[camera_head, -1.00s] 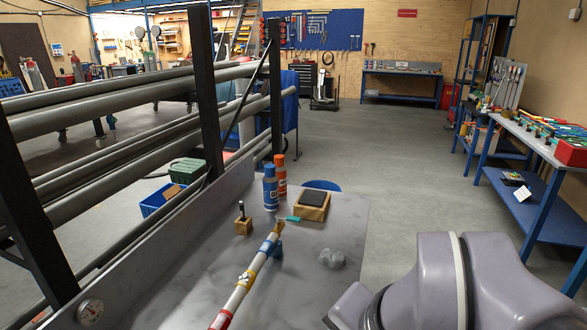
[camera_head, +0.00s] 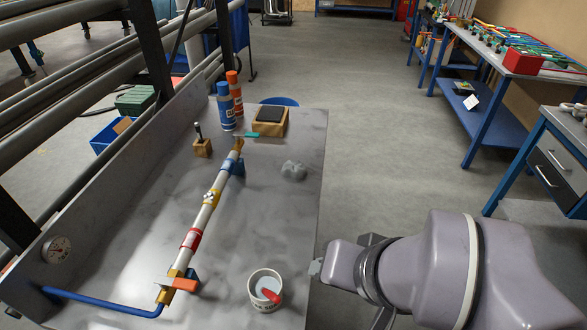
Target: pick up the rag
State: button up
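The rag (camera_head: 293,170) looks like a small crumpled grey lump. It lies on the grey marbled bench top (camera_head: 285,215), near its right edge. My arm comes in from the lower right, and its end is just beyond the bench's right edge, nearer to me than the rag and well apart from it. A small grey tip at the arm's end, likely my gripper (camera_head: 315,267), shows beside the bench edge. The arm's links hide most of it, so its opening cannot be seen. Nothing touches the rag.
A white cup (camera_head: 264,290) with a red-handled tool stands at the near right. A banded pipe (camera_head: 207,205) runs along the middle. A wooden block with a dark pad (camera_head: 270,121), a blue spray can (camera_head: 226,106) and an orange one (camera_head: 235,93) stand behind. Bench is clear around the rag.

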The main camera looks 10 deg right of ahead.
aim_at(297, 170)
jog(key=l+u, duration=0.25)
jog(key=l, duration=0.45)
jog(key=i+l+u, duration=0.35)
jog(key=i+l, duration=0.2)
jog(key=i+l+u, duration=0.2)
jog(key=l, duration=0.2)
jog(key=i+l+u, duration=0.2)
jog(key=l, duration=0.2)
jog(key=i+l+u, duration=0.15)
jog(key=l, duration=0.25)
jog(key=i+l+u, duration=0.2)
jog(key=i, duration=0.2)
